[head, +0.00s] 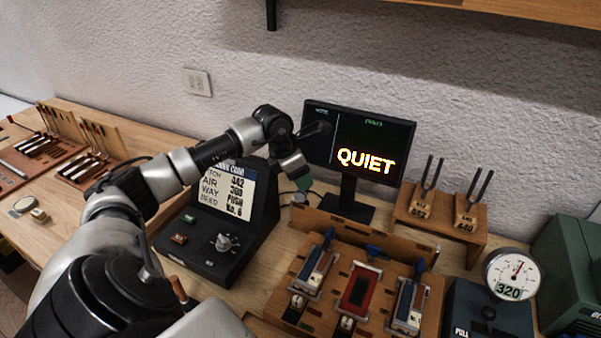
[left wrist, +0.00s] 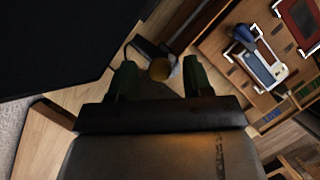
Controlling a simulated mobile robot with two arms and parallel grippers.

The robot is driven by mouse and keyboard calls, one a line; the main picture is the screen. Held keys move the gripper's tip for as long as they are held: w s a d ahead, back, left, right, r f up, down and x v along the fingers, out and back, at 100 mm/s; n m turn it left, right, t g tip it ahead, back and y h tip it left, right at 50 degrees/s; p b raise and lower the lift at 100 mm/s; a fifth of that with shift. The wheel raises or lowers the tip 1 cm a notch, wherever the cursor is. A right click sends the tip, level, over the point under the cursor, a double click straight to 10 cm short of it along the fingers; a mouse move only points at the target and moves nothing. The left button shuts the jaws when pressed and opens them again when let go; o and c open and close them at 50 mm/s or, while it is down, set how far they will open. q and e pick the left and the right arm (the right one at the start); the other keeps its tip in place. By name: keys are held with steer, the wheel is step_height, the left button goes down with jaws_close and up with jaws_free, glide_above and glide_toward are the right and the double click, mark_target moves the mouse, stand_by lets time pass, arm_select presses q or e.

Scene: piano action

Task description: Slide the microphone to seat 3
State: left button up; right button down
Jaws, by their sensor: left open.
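My left gripper (head: 303,184) points down in front of the monitor stand, beside the dark console. In the left wrist view its two green fingers (left wrist: 158,80) are apart, with nothing clasped between them. A small dark item with a round gold-tan face (left wrist: 160,69) and a thin cable shows just beyond the fingertips; it looks like the microphone. In the head view a small round part (head: 299,198) sits below the gripper, mostly hidden. The wooden rack (head: 340,257) holds three key modules in a row; I cannot read seat numbers. My right gripper is not in view.
The monitor (head: 360,145) reading QUIET stands behind the gripper. The dark console (head: 213,240) is close on the left. Tuning forks on a wooden stand (head: 440,215), a dial gauge (head: 511,275) and a green machine (head: 573,270) are on the right.

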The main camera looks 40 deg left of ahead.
arm_select(q)
steer(key=shift+f, duration=0.15)
steer(key=shift+c, duration=0.5)
jaws_close()
steer(key=shift+w+d, duration=0.1)
